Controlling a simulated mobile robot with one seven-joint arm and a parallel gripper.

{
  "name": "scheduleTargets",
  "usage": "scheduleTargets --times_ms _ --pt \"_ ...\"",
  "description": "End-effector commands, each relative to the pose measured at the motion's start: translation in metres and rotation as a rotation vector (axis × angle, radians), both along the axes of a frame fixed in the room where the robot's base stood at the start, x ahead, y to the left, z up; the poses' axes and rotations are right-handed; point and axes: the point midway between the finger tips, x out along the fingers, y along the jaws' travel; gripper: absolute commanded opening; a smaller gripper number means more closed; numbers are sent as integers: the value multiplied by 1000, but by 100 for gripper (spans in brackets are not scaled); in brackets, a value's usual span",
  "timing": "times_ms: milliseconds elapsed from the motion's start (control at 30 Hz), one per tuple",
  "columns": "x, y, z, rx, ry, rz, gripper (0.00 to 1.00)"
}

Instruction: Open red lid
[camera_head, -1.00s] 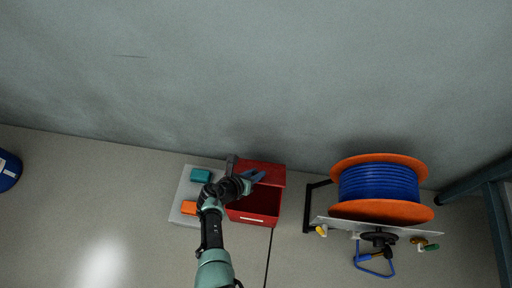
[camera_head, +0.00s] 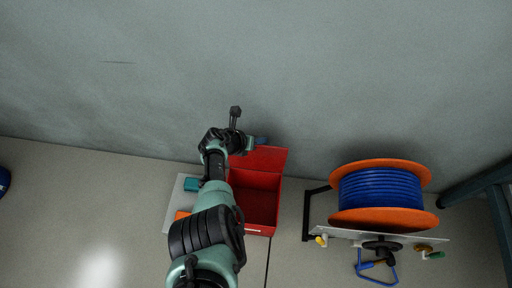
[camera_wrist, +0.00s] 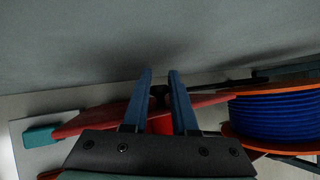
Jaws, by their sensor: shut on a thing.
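The red box (camera_head: 276,208) stands on the floor near the wall, with its dark red inside showing in the head view. Its red lid (camera_head: 268,159) is raised at the back, on the wall side. My gripper (camera_head: 261,141) is at the lid's upper left edge, with the fingers partly hidden by my wrist. In the wrist view my two blue fingers (camera_wrist: 160,92) straddle a small dark part and some red of the lid (camera_wrist: 100,121). There is a narrow gap between the fingertips. My arm hides the left side of the box.
A grey board (camera_head: 180,208) with a teal block (camera_head: 192,185) and an orange block (camera_head: 182,215) lies left of the box, partly behind my arm. A blue cable reel (camera_head: 380,184) on a stand is at the right. The wall is close behind the lid.

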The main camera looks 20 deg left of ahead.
Motion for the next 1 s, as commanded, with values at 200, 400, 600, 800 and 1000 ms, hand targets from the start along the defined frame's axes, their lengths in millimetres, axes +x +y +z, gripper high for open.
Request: scheduleTargets --times_ms 200,400,600,800,1000 --pt "5 3 -5 1 5 4 0" --pt "5 3 -6 1 7 4 0" --pt "4 3 -7 1 9 5 0" --pt "4 3 -8 1 10 5 46" --pt "5 3 -6 1 6 3 57"
